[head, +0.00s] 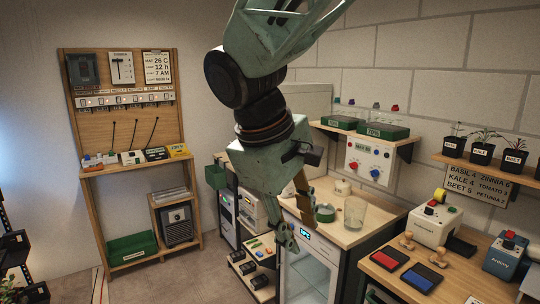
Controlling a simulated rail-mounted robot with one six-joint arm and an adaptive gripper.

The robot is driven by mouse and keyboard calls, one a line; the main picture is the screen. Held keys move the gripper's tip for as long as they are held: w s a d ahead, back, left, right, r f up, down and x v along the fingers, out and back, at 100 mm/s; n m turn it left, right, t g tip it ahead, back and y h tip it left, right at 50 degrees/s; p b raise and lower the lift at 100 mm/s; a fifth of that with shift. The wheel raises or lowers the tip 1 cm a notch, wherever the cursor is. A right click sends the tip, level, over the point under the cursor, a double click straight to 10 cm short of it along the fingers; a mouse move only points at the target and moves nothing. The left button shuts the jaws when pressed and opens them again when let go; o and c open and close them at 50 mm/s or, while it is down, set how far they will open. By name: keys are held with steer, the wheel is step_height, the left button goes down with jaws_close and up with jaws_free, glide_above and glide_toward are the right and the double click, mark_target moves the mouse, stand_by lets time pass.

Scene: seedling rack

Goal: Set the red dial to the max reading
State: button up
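The white control panel (350,178) is on the wall behind the counter, below a shelf. It carries red and blue knobs and a small display. My gripper (301,236) hangs in front of the counter, pointing down, left of and lower than the panel. Its fingers look spread, with nothing seen between them. It is apart from the panel.
Green trays (383,131) stand on the shelf above. A bench (393,257) with stamp pads and devices is at right.

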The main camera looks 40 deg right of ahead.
steer(key=w+d+r+n+g+h+p, duration=0.1)
steer(key=w+d+n+h+p, duration=0.2)
steer(key=w+d, duration=0.7)
steer(key=w+d+r+n+g+h+p, duration=0.1)
steer(key=w+d+n+g+h+p, duration=0.3)
steer(key=d, duration=1)
steer(key=w+d+r+t+h+p, duration=0.1)
steer(key=w+d+p, duration=0.4)
steer(key=w+d, duration=0.6)
steer(key=n+t+h+p, duration=0.4)
steer(key=n+h+p, duration=0.2)
steer(key=n+p, duration=0.3)
glide_toward(353, 166)
steer(key=shift+w+a, duration=0.15)
steer(key=shift+a, duration=1.15)
steer(key=shift+w+a, duration=0.15)
steer(key=shift+a, duration=1.15)
steer(key=shift+d, duration=0.1)
steer(key=d+p, duration=0.2)
steer(key=d, duration=1.1)
steer(key=shift+d+p, duration=0.3)
steer(key=shift+c, duration=0.5)
